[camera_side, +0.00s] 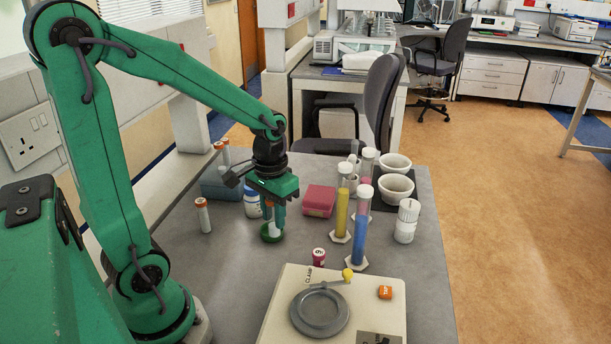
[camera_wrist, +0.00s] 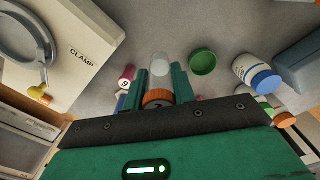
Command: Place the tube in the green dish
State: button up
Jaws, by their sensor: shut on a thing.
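My gripper (camera_side: 275,212) is shut on a clear, whitish tube (camera_side: 273,228) with an orange cap, which hangs below the jaws. In the wrist view the tube (camera_wrist: 160,68) sits between the two fingers (camera_wrist: 160,88), with its orange cap (camera_wrist: 158,97) nearest the camera. The green dish (camera_side: 270,237) is on the grey table, directly behind or under the tube's lower end in the side view. In the wrist view the dish (camera_wrist: 203,62) is empty and lies just right of the tube, with a gap between them. The tube's height above the table is hard to tell.
A white bottle with a blue cap (camera_wrist: 257,75), a blue rack (camera_side: 222,184) and a standing capped tube (camera_side: 203,217) are left of or behind the dish. A magenta box (camera_side: 319,201) and tall cylinders (camera_side: 361,225) stand right. A clamp plate (camera_side: 275,330) is in front.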

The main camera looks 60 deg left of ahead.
jog(key=shift+w+d+r, duration=0.8)
jog(key=shift+w+d, duration=0.05)
jog(key=shift+w, duration=0.8)
jog(key=a+f, duration=0.7)
jog(key=a, duration=0.4)
jog(key=shift+w+a+m, duration=0.3)
jog(key=shift+w+a, duration=0.05)
jog(key=shift+w, duration=0.1)
jog(key=shift+f, duration=2)
jog(key=o, duration=0.9)
jog(key=shift+f, duration=0.15)
jog(key=shift+o, duration=0.2)
notch_tip(320, 180, up, 12)
jog(key=shift+r, duration=0.2)
